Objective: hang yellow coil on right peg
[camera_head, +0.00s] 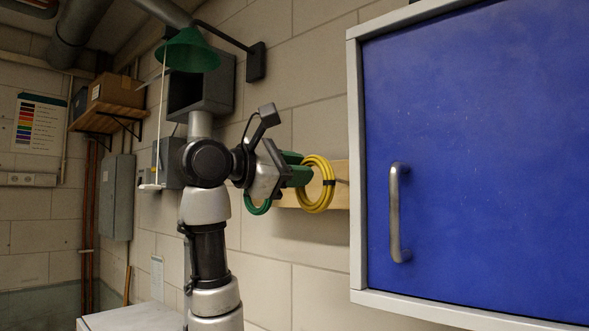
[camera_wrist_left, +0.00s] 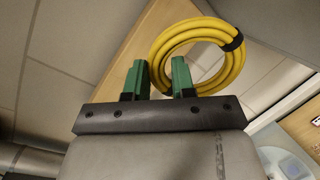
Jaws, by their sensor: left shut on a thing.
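The yellow coil (camera_head: 331,190) is a thick ring with a dark band, in front of a wooden board (camera_head: 298,200) on the wall. My left gripper (camera_head: 300,172) has green fingers and is shut on the coil's left side. In the left wrist view, the fingers (camera_wrist_left: 158,82) stand on either side of the near-left part of the yellow coil (camera_wrist_left: 235,66), with the board (camera_wrist_left: 130,52) behind. A green coil (camera_head: 258,209) hangs behind my gripper, partly hidden. I cannot clearly make out the right peg, or whether the coil is around it.
A blue cabinet door (camera_head: 480,150) with a metal handle (camera_head: 396,212) stands close on the right, its pale frame beside the board. A green lamp shade (camera_head: 192,52) hangs above my arm. A grey box (camera_head: 215,90) is on the wall behind.

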